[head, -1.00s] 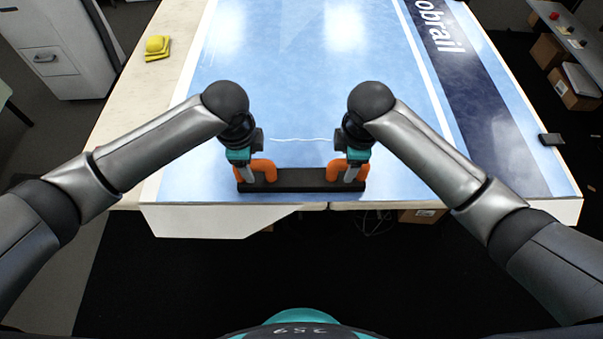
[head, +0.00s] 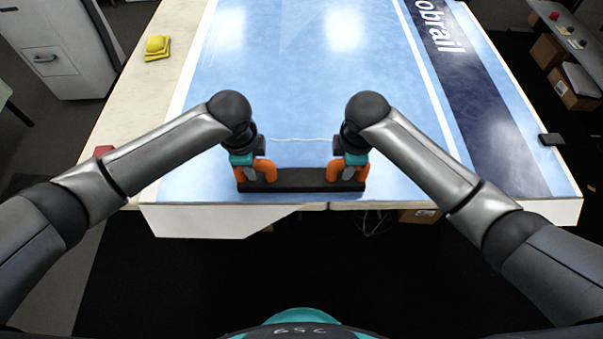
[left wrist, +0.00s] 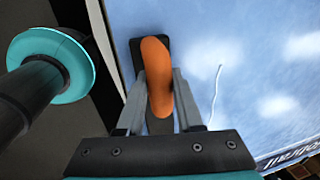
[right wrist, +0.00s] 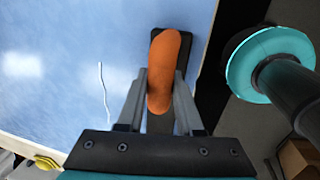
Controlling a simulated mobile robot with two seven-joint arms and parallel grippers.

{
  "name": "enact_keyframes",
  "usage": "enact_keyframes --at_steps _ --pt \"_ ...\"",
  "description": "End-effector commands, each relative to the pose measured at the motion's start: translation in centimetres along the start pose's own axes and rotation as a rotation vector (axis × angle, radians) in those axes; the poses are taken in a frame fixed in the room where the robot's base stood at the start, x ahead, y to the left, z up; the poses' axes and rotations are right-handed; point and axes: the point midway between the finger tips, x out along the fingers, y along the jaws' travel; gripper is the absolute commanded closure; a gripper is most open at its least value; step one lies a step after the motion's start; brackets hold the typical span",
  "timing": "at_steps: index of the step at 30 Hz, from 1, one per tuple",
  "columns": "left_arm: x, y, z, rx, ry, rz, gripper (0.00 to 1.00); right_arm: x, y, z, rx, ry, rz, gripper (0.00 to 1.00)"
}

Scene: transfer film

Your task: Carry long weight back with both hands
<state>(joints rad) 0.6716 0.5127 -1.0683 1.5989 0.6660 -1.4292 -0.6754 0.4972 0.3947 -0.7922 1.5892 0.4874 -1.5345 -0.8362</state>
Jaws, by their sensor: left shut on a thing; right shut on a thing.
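The long weight is a dark bar (head: 302,180) with an orange handle at each end, lying along the front edge of the blue table in the head view. My left gripper (head: 254,170) is shut on the left orange handle, which the left wrist view shows between its fingers (left wrist: 158,75). My right gripper (head: 346,168) is shut on the right orange handle, seen between its fingers in the right wrist view (right wrist: 163,70). The bar looks level and near the table top; I cannot tell if it touches it.
The blue table (head: 310,90) is clear beyond the bar, apart from a thin white line (head: 300,139). A small dark box (head: 551,139) sits at the right edge. A grey cabinet (head: 58,50) stands at the left.

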Motion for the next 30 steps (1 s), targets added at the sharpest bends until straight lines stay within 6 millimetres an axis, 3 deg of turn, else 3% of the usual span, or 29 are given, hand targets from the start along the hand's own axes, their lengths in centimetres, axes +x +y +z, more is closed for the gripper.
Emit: enact_keyframes --at_steps 1,6,30 --pt "-0.01 0.01 0.01 0.000 0.000 0.000 0.80 -0.01 0.01 0.03 0.000 0.000 0.000 0.80" --pt "-0.01 0.01 0.01 0.000 0.000 0.000 0.99 -0.02 0.02 0.04 0.000 -0.001 0.000 1.00" --pt "-0.02 0.00 0.04 -0.001 -0.001 0.001 1.00 -0.03 0.05 0.08 0.001 -0.001 0.001 1.00"
